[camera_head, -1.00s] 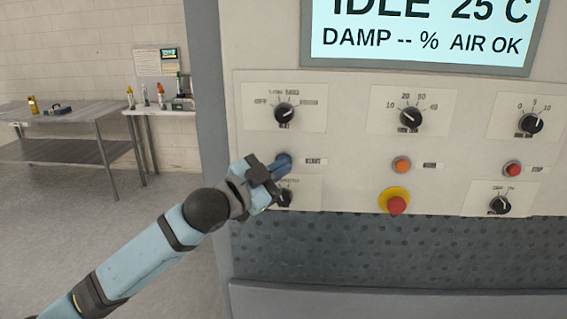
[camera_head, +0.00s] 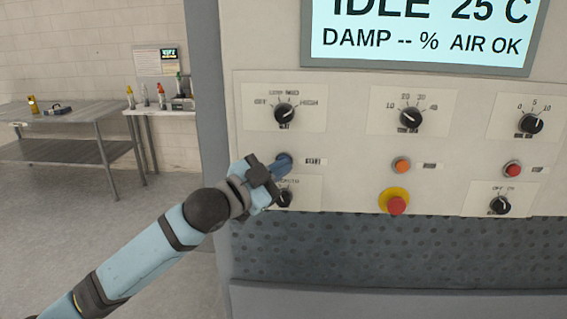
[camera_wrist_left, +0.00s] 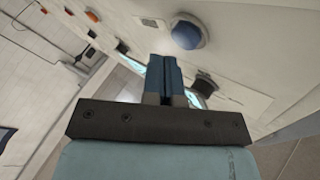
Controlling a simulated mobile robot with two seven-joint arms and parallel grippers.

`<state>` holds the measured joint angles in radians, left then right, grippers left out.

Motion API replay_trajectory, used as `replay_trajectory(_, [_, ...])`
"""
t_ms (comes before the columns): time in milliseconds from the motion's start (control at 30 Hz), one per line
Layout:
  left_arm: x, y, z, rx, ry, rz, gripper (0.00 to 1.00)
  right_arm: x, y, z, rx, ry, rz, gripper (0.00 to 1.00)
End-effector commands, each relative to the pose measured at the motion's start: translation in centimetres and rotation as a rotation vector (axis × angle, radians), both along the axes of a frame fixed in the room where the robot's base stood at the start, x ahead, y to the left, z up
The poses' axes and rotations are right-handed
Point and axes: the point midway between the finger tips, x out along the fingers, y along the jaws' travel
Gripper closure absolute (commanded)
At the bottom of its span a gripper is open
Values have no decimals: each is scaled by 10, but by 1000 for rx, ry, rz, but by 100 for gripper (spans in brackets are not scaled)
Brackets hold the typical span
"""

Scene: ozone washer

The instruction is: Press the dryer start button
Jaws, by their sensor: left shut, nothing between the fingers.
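The start button (camera_head: 284,159) is a round blue button on the pale dryer panel (camera_head: 345,160), left of the START label. In the left wrist view the blue button (camera_wrist_left: 187,34) shows just beyond and to the right of the fingertips. My left gripper (camera_head: 283,166) is shut and empty, with its fingertips in front of the lower part of the button in the head view. I cannot tell whether the fingers touch it. In the left wrist view the shut blue fingers (camera_wrist_left: 166,72) appear beside the button. The screen (camera_head: 425,30) reads IDLE, 25 C, DAMP, AIR OK. My right gripper is not in view.
Black dials (camera_head: 284,113) sit above and below the button. An orange button (camera_head: 401,165), a red button (camera_head: 512,169) and a red emergency stop (camera_head: 397,205) are to the right. Metal tables (camera_head: 70,128) stand at the back left, with open floor before them.

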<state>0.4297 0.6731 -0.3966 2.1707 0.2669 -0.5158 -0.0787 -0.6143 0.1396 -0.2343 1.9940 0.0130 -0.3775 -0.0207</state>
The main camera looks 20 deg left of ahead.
Motion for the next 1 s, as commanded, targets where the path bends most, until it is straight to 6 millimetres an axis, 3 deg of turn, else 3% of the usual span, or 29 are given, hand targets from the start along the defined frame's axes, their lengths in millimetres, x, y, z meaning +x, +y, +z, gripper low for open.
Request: replay_trajectory(1000, [12, 4, 1, 0, 0, 0, 100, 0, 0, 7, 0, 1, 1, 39])
